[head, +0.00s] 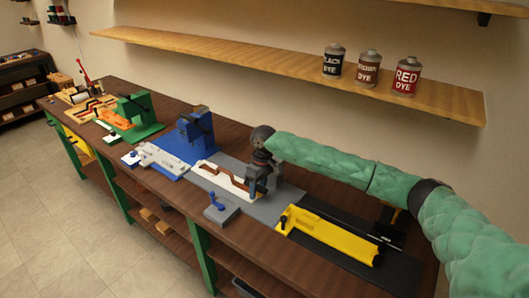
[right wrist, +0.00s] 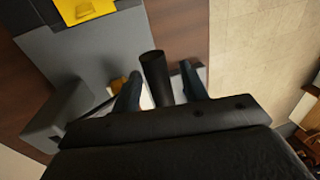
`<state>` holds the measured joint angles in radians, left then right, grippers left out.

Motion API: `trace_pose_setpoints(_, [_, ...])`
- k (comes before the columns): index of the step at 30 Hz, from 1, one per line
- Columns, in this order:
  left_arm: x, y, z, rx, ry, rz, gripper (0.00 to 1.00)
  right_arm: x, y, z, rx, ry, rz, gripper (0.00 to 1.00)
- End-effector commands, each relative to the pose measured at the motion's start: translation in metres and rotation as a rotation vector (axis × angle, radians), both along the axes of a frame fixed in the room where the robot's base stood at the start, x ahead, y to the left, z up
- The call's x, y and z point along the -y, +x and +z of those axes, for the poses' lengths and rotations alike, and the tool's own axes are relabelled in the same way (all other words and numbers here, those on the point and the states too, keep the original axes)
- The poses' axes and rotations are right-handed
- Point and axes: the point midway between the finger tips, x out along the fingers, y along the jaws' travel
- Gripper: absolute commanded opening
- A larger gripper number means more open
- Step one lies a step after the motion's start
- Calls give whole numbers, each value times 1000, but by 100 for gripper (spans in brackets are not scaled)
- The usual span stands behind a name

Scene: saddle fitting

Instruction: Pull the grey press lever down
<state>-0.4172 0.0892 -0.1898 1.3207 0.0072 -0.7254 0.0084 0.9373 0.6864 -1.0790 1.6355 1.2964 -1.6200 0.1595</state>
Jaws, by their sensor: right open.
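The grey press stands on a grey base plate (head: 284,204) in the middle of the bench; the base plate also shows in the right wrist view (right wrist: 90,45). My right gripper (head: 262,160) is over this press, its arm coming in from the right, and hides much of the press's top. In the right wrist view my right gripper (right wrist: 160,88) has its two dark fingers apart. A dark round bar, apparently the lever's handle (right wrist: 154,72), shows between them. I cannot tell whether a finger touches it. My left gripper is not in view.
A blue press (head: 197,128) and a green press (head: 133,106) stand further left on the brown bench. A yellow fixture (head: 330,238) on a black plate lies to the right. A blue-handled clamp (head: 217,203) is at the front. Dye cans (head: 368,68) stand on the wall shelf.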

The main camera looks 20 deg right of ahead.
Motion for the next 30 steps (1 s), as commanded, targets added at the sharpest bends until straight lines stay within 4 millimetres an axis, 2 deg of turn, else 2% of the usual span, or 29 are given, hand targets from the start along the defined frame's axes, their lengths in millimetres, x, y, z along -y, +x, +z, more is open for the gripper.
trace_pose_setpoints(3, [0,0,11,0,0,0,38,1,1,12,0,0,0,44])
trace_pose_setpoints(22, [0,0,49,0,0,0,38,7,6,51,0,0,0,44])
trace_pose_setpoints(30, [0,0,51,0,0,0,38,8,7,54,0,0,0,44])
